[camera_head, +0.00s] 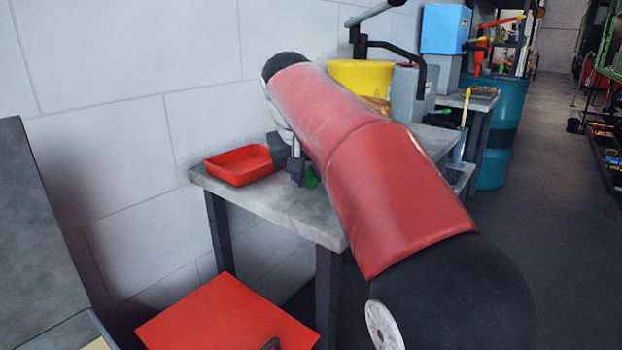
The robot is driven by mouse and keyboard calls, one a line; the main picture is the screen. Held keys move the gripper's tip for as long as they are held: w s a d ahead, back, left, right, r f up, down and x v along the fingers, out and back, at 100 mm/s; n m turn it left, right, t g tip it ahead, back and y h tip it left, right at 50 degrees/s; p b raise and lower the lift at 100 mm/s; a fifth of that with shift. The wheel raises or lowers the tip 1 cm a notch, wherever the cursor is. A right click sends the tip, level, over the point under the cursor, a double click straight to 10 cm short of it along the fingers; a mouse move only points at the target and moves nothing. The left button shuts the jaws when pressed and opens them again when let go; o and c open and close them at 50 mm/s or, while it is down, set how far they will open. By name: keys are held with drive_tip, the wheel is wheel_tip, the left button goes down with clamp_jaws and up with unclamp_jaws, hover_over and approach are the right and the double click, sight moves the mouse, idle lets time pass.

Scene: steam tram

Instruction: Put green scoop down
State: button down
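The green scoop (311,178) shows as a small green patch at the grey table (262,200), partly hidden behind my red arm. My gripper (297,180) points down over the table, right beside the green patch. The gripper's fingers are small and dark. I cannot tell whether they are shut on the scoop, or whether the scoop touches the tabletop.
A red tray (240,165) stands on the table's left end, close to my gripper. A yellow container (360,77) and a grey canister (412,92) stand behind my arm. A red panel (228,318) is low in front.

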drive_tip(key=shift+w+d+r, duration=0.1)
drive_tip(key=shift+w+d, duration=0.1)
drive_tip(key=shift+w, duration=0.35)
drive_tip(key=shift+w+d, duration=0.15)
drive_tip(key=shift+w, duration=0.35)
drive_tip(key=shift+f+b, duration=0.4)
drive_tip(key=shift+f, duration=1.4)
drive_tip(key=shift+f, duration=0.15)
drive_tip(key=c, duration=1.3)
unclamp_jaws()
drive_tip(key=shift+o, duration=0.2)
